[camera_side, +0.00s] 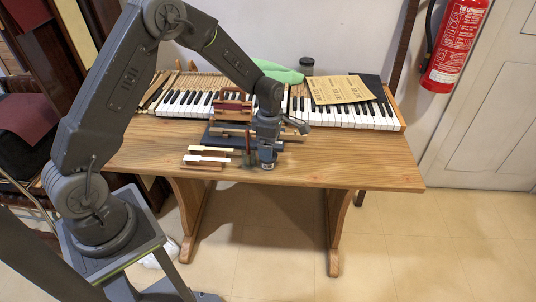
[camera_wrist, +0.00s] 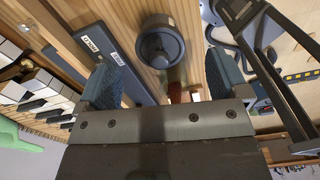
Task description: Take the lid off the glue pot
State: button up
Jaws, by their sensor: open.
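The glue pot (camera_wrist: 161,47) shows in the wrist view as a round, dark grey vessel on the wooden table, seen from above. Its lid (camera_wrist: 160,46) appears as a grey disc on top with a rounded middle. My gripper (camera_wrist: 160,82) is open, with its blue-grey fingers spread wide and the pot beyond the gap between them. Nothing is held. In the side view my gripper (camera_side: 267,158) points down near the table's front edge, and I cannot clearly make out the pot there. A small red piece (camera_wrist: 175,92) shows between the fingers in the wrist view.
The keyboard (camera_side: 340,115) lies along the back of the wooden table (camera_side: 350,155). Loose key pieces (camera_side: 207,156) lie left of my gripper. A dark labelled bar (camera_wrist: 118,55) lies beside the pot. The table's front right is clear.

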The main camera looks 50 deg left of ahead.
notch_tip(320, 180, down, 3)
jog(key=shift+f, duration=0.15)
jog(key=c, duration=1)
notch_tip(320, 180, up, 9)
jog(key=w+d+f, duration=0.2)
jog(key=w+d, duration=0.2)
send_over(291, 167)
notch_tip(291, 167, down, 6)
jog(key=shift+r, duration=0.15)
jog(key=shift+f, duration=2.25)
